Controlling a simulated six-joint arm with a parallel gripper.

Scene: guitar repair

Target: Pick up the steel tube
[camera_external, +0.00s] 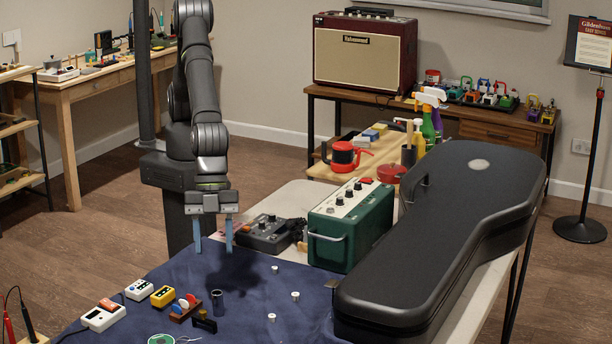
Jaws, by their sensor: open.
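A dark grey upright tube (217,305) with a flared open top stands on the blue cloth; it looks like the steel tube, though its material is hard to tell. My gripper (213,249) points down with its two blue fingers apart and nothing between them. It hangs above the cloth, beyond and higher than the tube, not touching it. Several small silver knob-like pieces (295,296) stand on the cloth to the right of the tube.
A rack of coloured picks (183,307) and a black clip-like piece (205,323) sit close left of the tube. Small pedals (163,296) lie farther left. A green amplifier (350,225) and a black guitar case (440,245) stand right. Cloth (250,335) right of the tube is mostly clear.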

